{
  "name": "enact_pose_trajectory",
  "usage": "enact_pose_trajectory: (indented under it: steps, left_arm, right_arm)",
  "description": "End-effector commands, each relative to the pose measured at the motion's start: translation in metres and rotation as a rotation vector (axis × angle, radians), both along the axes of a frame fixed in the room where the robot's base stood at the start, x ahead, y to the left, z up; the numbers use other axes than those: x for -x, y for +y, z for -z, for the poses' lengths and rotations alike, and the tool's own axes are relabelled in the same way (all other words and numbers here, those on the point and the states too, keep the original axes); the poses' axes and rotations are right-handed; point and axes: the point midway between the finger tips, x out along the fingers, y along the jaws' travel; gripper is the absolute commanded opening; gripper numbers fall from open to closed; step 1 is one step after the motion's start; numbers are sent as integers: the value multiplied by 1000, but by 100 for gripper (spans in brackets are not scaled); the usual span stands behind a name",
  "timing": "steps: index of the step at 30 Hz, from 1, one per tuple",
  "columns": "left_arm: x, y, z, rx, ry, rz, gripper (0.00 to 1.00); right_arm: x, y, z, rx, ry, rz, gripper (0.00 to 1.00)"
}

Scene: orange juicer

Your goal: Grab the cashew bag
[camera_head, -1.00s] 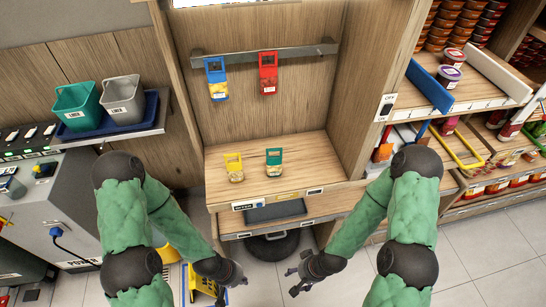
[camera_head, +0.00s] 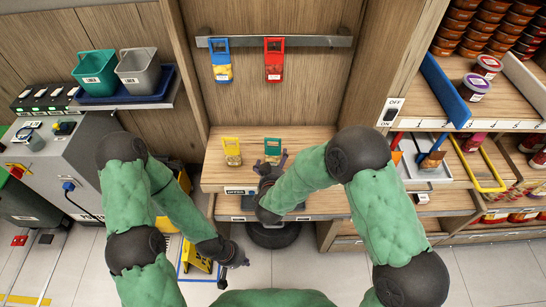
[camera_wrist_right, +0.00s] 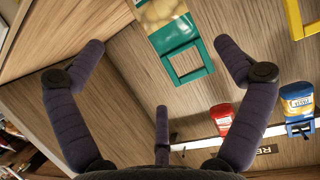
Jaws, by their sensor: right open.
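Two small packs with coloured handles stand on the wooden shelf (camera_head: 215,178). One has a teal handle (camera_head: 273,146). The other has a yellow handle (camera_head: 232,150). No label is legible, so I cannot tell by name which is the cashew bag. My right gripper (camera_head: 269,165) is open at the teal pack and hides its lower part. In the right wrist view, the teal pack (camera_wrist_right: 187,50) shows pale nut-like pieces and lies ahead between the spread fingers (camera_wrist_right: 160,48), with no visible contact. My left gripper (camera_head: 236,256) hangs low, away from the shelf; its jaw state is unclear.
A blue pack (camera_head: 221,60) and a red pack (camera_head: 274,60) hang from a rail on the back panel. The yellow pack's handle (camera_wrist_right: 300,18) is close beside the teal one. Wooden side walls flank the shelf. Bins (camera_head: 95,72) stand left; stocked shelves are right.

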Motion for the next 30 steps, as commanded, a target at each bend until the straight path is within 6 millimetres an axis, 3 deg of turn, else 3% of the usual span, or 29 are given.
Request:
enact_pose_trajectory:
  steps: [21, 30]
  left_arm:
    - [0, 0, 19, 0, 0, 0, 0]
    - [0, 0, 19, 0, 0, 0, 0]
  right_arm:
    - [-72, -4, 31, -1, 2, -1, 100]
    - [-77, -4, 32, -2, 2, -1, 100]
